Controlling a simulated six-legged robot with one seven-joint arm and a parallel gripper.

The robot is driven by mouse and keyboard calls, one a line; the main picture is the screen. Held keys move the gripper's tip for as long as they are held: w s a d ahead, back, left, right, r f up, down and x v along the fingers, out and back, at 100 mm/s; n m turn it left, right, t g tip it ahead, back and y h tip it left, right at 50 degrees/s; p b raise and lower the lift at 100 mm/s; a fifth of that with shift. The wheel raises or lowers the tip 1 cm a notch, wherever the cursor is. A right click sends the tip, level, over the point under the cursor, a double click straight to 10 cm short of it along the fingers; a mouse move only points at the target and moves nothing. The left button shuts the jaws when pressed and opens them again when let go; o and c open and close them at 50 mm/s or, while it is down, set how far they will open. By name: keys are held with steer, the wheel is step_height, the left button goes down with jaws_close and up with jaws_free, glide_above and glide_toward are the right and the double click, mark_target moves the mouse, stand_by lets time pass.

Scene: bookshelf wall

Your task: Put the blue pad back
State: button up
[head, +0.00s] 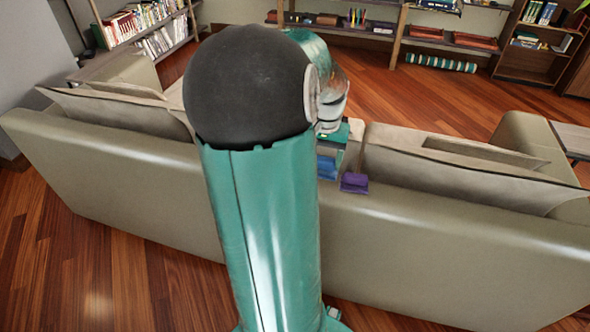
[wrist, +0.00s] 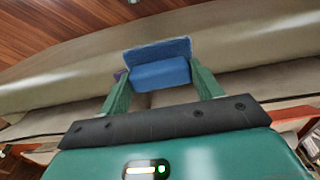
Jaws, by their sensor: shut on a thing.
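The blue pad (wrist: 160,73) sits between the two green fingers of my gripper (wrist: 158,76) in the wrist view, and both fingers are shut on its sides. In the head view the blue pad (head: 327,167) shows just below my gripper (head: 333,150), close to the top of the sofa back. My arm hides much of the gripper there. I cannot tell whether the pad touches the sofa.
A purple pad (head: 354,182) rests on the top edge of the sofa back (head: 440,235), just right of the blue pad. Sofa cushions (head: 450,180) lie beyond. Shelves with books (head: 150,25) stand at the far wall. Wooden floor (head: 400,100) is clear beyond the sofa.

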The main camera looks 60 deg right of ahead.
steer(key=w+d+f, duration=0.1)
steer(key=w+f, duration=0.2)
steer(key=w+d+f, duration=0.2)
steer(key=w+f, duration=0.1)
steer(key=w+d+f, duration=0.2)
steer(key=w, duration=0.2)
steer(key=shift+w+d+f, duration=0.1)
steer(key=shift+f, duration=0.3)
steer(key=shift+w+f, duration=0.1)
steer(key=shift+f, duration=1.5)
steer(key=shift+f, duration=0.1)
steer(key=o, duration=1)
steer(key=shift+o, duration=0.2)
